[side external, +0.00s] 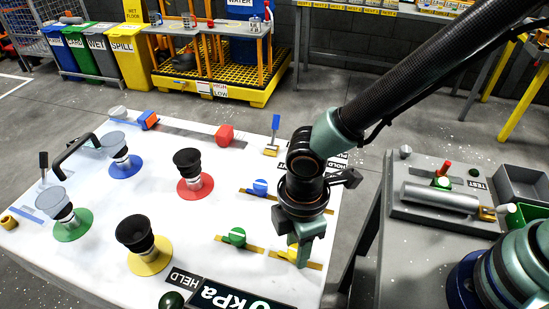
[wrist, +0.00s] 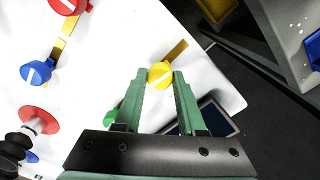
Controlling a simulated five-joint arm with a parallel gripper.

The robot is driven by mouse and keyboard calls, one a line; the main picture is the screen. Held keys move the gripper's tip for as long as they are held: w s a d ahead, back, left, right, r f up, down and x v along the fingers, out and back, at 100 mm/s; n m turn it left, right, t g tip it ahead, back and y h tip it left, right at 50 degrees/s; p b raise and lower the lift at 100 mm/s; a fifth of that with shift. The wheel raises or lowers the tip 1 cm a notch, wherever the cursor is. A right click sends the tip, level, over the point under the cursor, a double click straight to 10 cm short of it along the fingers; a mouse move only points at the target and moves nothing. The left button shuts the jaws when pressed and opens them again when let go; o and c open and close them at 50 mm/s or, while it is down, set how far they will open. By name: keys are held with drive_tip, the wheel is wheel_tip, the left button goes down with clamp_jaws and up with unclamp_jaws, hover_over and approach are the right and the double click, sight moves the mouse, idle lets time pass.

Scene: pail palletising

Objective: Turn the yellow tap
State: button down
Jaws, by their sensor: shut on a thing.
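The yellow tap (side external: 288,253) sits on a brass pipe near the right front edge of the white table. In the wrist view, the yellow tap (wrist: 160,74) is round and lies between my two green fingertips. My gripper (side external: 301,254) points down over it and is shut on it. The fingers hide part of the tap in the side view, and I cannot tell its exact angle. A green tap (side external: 235,237) and a blue tap (side external: 260,187) sit on their own brass pipes farther back along the table.
Suction cups on red (side external: 195,187), yellow (side external: 150,262), blue (side external: 125,168) and green (side external: 73,225) discs stand to the left. A dark kPa display (side external: 238,298) lies at the front edge. A grey bench (side external: 410,225) stands right, across a gap.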

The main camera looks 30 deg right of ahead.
drive_tip(key=m, duration=0.8)
drive_tip(key=shift+m, duration=0.4)
drive_tip(key=m, duration=0.3)
drive_tip(key=shift+m, duration=2.3)
drive_tip(key=c, duration=0.5)
unclamp_jaws()
wheel_tip(320, 180, up, 12)
